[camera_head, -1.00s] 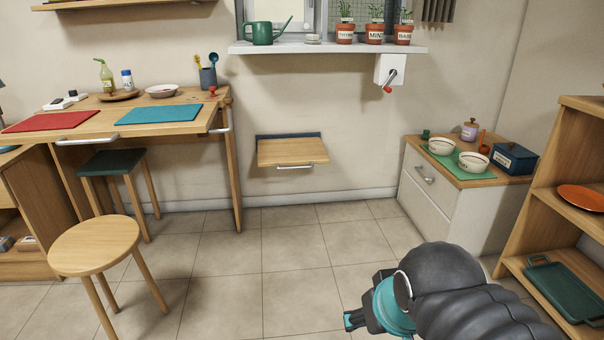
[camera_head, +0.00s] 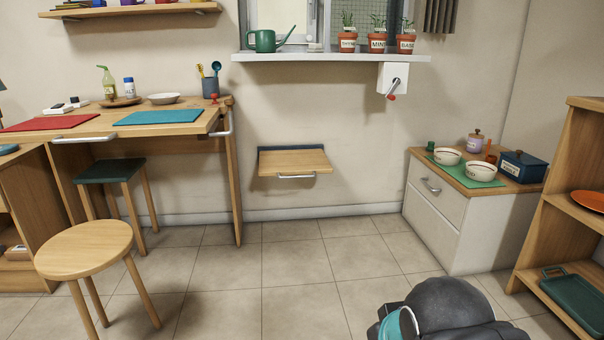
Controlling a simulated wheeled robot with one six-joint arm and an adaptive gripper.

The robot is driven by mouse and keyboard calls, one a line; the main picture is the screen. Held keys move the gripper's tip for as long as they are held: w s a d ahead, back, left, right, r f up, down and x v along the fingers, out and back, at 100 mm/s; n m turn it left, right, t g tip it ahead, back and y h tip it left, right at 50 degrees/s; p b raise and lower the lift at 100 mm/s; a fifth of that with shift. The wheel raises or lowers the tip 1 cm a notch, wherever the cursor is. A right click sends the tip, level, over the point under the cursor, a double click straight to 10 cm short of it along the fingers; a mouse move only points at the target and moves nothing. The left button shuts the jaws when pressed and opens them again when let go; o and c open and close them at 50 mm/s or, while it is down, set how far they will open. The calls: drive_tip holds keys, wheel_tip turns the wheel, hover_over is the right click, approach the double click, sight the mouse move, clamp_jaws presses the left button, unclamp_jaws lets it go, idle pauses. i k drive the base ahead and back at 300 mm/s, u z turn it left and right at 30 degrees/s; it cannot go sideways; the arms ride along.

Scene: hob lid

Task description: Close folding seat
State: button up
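The folding seat (camera_head: 292,161) is a small wooden flap on the back wall, below the window sill. It stands out from the wall, folded down and roughly level. A dark blue backing strip shows along its wall edge, and a metal bar handle (camera_head: 296,176) runs along its front edge. My arm shows at the bottom right, dark grey with a teal ring. My gripper's fingers are not visible; they are hidden or below the frame. The arm is well in front of the seat and apart from it.
A round wooden stool (camera_head: 85,249) and a green-topped stool (camera_head: 110,171) stand at left by a wooden table (camera_head: 72,133). A white cabinet (camera_head: 434,204) with bowls and a wooden shelf (camera_head: 566,225) stand at right. The tiled floor (camera_head: 300,268) before the seat is clear.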

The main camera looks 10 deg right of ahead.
sight(307, 162)
drive_tip(key=u, duration=0.45)
drive_tip(key=k, duration=0.55)
drive_tip(key=u, duration=1.15)
drive_tip(key=i, duration=1.35)
drive_tip(key=z, duration=1)
drive_tip(key=i, duration=0.65)
drive_tip(key=z, duration=0.65)
